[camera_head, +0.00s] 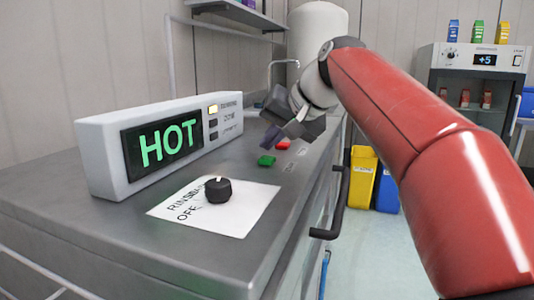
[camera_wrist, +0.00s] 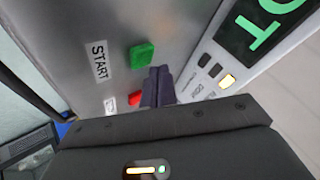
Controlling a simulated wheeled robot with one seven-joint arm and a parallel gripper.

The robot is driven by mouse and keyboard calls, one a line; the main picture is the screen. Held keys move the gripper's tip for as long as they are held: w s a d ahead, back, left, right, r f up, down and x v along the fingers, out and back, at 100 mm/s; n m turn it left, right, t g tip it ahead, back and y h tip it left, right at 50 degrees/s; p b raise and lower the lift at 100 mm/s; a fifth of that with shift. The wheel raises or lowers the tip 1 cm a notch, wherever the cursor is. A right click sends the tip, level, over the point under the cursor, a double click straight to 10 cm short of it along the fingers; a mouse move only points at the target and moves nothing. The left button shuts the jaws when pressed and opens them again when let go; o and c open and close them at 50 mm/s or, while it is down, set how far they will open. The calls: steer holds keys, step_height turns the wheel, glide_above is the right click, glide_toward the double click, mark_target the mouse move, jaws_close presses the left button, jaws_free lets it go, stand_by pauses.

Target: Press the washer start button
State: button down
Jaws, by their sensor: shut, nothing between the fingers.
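The green start button (camera_head: 267,160) sits on the steel counter in the head view, with a red button (camera_head: 283,144) behind it. In the wrist view the green button (camera_wrist: 141,55) lies beside a "START" label (camera_wrist: 99,61), and the red button (camera_wrist: 135,98) is nearer my gripper body. My gripper (camera_head: 273,139) hangs over the counter close to both buttons. Its shut fingers (camera_wrist: 159,75) show in the wrist view just right of the green button, with nothing between them. I cannot tell their exact height above the counter.
A black knob (camera_head: 218,190) on a white label plate is in front. A black handle (camera_head: 330,233) juts from the counter's front. Yellow (camera_head: 362,178) and blue bins stand beyond.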

mark_target(271, 159)
step_height(271, 159, up, 5)
steer(key=p, duration=0.4)
stand_by(0.3)
stand_by(0.4)
